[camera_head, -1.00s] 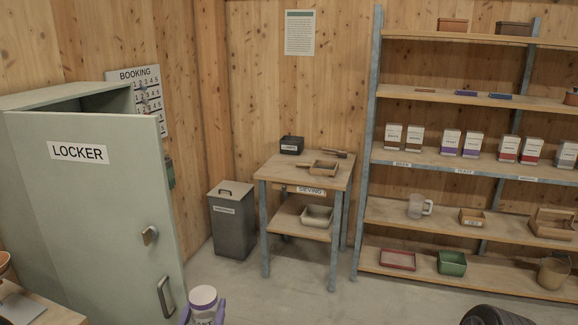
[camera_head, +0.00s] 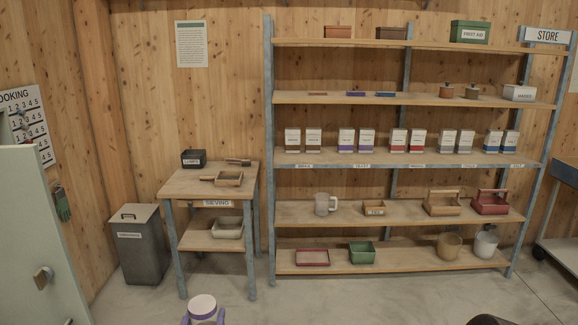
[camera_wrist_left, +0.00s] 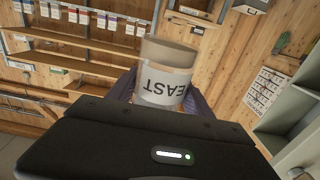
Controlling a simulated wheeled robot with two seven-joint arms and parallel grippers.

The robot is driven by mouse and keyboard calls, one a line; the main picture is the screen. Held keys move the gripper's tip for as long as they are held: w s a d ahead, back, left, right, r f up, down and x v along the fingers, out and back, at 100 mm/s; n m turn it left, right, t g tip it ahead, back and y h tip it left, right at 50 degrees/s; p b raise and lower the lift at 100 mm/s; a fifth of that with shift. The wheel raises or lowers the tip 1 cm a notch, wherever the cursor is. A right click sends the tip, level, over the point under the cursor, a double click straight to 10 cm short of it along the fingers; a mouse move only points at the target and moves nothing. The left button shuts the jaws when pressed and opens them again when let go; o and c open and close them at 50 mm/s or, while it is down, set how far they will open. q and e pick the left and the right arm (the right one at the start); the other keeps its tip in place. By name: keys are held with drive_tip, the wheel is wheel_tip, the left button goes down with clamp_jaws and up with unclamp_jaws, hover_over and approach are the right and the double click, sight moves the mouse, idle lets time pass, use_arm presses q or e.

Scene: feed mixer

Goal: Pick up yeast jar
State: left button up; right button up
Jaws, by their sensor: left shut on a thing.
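In the left wrist view the jar (camera_wrist_left: 165,75) has a white label reading "EAST" upside down, the rest of the word hidden round the side. It sits between the fingers of the left gripper (camera_wrist_left: 163,98).
A shelf rack (camera_head: 400,214) with labelled packets and containers stands against the back wall. A sieving table (camera_head: 190,190) and a grey bin (camera_head: 140,258) are left of it. The open locker door (camera_head: 35,240) is at far left. Floor between is clear.

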sight(202, 304)
use_arm(q)
wheel_tip(202, 304, up, 7)
drive_tip(key=p, duration=0.6)
drive_tip(key=shift+f, duration=0.1)
